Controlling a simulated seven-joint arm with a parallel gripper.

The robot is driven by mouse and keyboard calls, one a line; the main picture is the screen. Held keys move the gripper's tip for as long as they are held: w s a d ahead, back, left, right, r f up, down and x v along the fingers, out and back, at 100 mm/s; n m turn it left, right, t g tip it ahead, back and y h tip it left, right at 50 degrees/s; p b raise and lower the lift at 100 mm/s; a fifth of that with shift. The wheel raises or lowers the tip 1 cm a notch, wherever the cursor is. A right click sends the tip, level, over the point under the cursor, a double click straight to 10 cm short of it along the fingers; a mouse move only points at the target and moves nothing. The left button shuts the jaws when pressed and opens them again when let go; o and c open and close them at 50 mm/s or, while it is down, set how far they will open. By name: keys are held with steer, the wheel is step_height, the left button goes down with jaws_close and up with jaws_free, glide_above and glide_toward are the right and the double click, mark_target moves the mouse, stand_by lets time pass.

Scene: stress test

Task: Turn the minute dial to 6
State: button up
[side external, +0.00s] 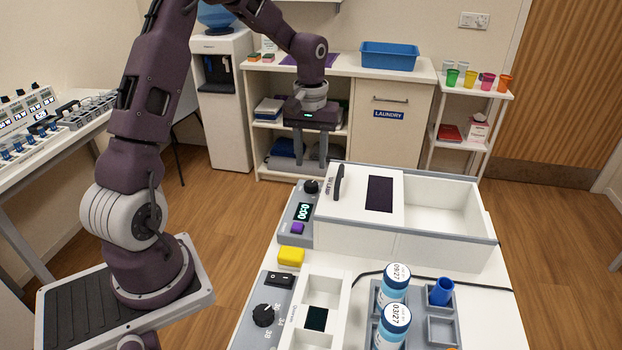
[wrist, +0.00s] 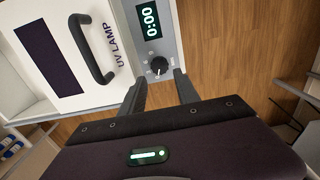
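The minute dial is a black knob (side external: 311,186) on the grey panel of the white UV lamp box (side external: 346,207). In the wrist view the dial (wrist: 159,66) has a white mark and printing around it, too small to read. The display (side external: 303,211) beside it reads 0:00, also in the wrist view (wrist: 149,19). My gripper (side external: 311,163) is open and empty, pointing down above the dial. In the wrist view its fingertips (wrist: 159,77) are spread, with the dial just beyond the gap between them. I see no contact.
The lamp box has a black handle (side external: 338,182) and a purple button (side external: 297,228). Open floor lies beyond the panel.

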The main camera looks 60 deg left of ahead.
mark_target(311, 183)
step_height(311, 183, down, 6)
steer(key=shift+f, duration=0.25)
steer(key=shift+c, duration=0.5)
jaws_close()
